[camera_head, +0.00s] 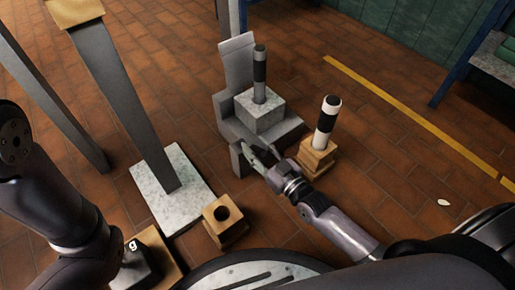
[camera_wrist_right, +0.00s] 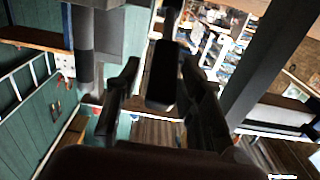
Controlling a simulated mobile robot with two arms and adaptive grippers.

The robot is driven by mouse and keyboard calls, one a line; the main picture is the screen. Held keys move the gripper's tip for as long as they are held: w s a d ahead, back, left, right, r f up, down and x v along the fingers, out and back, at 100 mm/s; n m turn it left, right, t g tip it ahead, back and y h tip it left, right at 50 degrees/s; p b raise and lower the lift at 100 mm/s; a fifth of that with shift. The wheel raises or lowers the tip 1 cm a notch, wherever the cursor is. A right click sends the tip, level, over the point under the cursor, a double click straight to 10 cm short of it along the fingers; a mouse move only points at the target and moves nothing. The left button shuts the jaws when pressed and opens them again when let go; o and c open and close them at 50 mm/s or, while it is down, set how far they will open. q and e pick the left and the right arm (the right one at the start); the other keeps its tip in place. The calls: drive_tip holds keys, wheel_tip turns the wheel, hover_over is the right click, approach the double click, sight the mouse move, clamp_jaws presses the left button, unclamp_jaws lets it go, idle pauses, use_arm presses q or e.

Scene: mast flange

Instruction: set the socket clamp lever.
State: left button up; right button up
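The grey socket fixture (camera_head: 292,132) stands on the floor, with a block holding an upright grey post with a black band (camera_head: 259,75). My right gripper (camera_head: 258,158) is low at its front, by a small grey upright plate (camera_head: 238,160). In the right wrist view my right gripper (camera_wrist_right: 158,88) has its fingers apart. A dark bar, seemingly the clamp lever (camera_wrist_right: 162,75), shows between them with a gap visible on each side. I cannot tell whether it is touched. The lever is not clear in the head view.
A white-and-black post (camera_head: 326,122) stands in a wooden base right of the fixture. A wooden block with a hole (camera_head: 225,220) is in front. A leaning grey beam (camera_head: 130,110) rises from a pale plate (camera_head: 192,187).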

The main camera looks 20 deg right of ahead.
clamp_jaws()
idle(0.6)
